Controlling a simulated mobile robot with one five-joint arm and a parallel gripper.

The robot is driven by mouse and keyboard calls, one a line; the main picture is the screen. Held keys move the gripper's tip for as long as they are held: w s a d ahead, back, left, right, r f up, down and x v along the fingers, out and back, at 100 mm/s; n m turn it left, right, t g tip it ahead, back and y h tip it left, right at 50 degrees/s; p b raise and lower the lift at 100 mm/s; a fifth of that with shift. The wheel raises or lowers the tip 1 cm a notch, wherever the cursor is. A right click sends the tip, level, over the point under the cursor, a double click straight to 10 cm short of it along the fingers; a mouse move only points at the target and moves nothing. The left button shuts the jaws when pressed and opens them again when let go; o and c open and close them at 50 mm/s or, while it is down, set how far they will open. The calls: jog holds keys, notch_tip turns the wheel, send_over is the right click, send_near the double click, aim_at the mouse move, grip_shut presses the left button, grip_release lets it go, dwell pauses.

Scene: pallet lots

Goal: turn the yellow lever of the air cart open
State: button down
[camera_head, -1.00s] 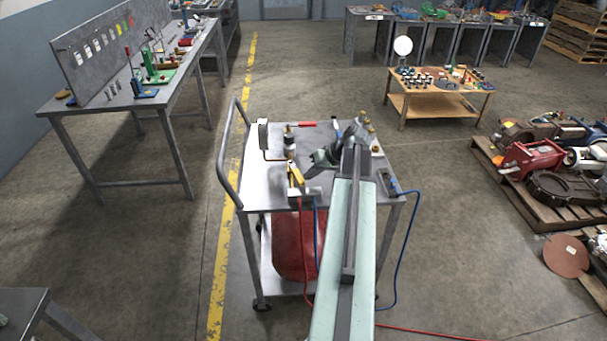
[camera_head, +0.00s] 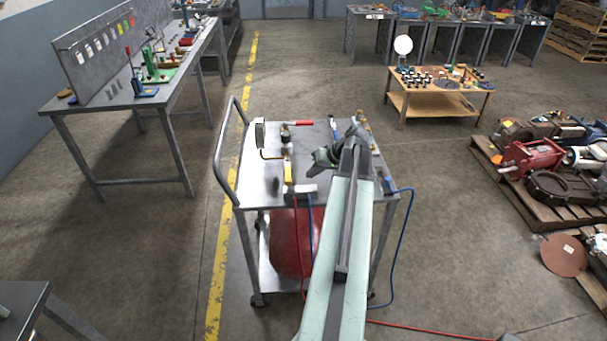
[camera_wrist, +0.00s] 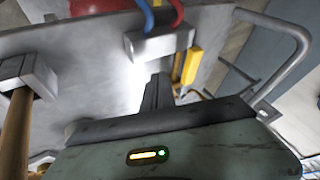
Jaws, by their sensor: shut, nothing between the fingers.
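The air cart (camera_head: 258,185) stands in front of me, its grey metal top at the picture's middle. The yellow lever (camera_head: 288,172) is on the left-middle of the top, above a grey block, and lies roughly along the brass pipe there. In the wrist view the yellow lever (camera_wrist: 191,66) shows just right of my fingers, beside the brass piece. My gripper (camera_wrist: 158,92) is shut and empty. In the head view my gripper (camera_head: 321,157) is right of the lever, over the cart top, with a visible gap between them.
The cart's handle (camera_head: 219,160) is on the left. A pallet of machine parts (camera_head: 540,205) is at the right.

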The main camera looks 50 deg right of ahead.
jog(key=p+v, duration=0.5)
jog(key=v, duration=0.3)
jog(key=shift+a+r, duration=0.25)
jog(key=shift+r, duration=0.1)
